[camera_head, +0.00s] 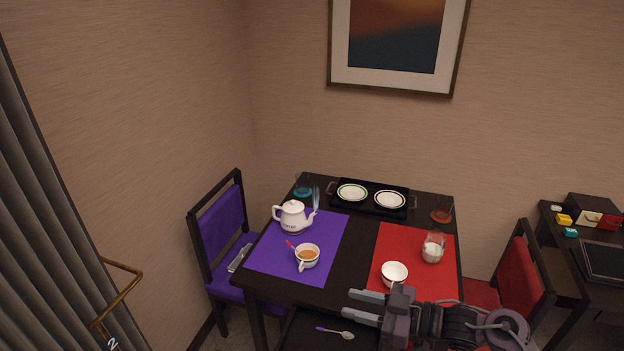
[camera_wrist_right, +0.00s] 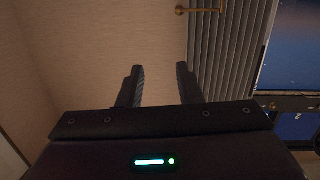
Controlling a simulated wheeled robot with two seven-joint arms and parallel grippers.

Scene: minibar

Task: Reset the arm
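My right gripper (camera_head: 366,306) reaches in from the lower right in the head view, in front of the near edge of the dark table (camera_head: 340,275). Its fingers point left and stand apart with nothing between them. The right wrist view also shows the two fingers (camera_wrist_right: 158,86) apart and empty, facing a wall and a grey curtain. My left gripper does not show in either view.
On the table are a purple mat with a teapot (camera_head: 293,217) and a cup (camera_head: 307,256), a red mat with a white bowl (camera_head: 394,273) and a glass (camera_head: 433,248), and a black tray (camera_head: 371,209) with two plates. A spoon (camera_head: 340,333) lies near my right gripper. Chairs stand left and right.

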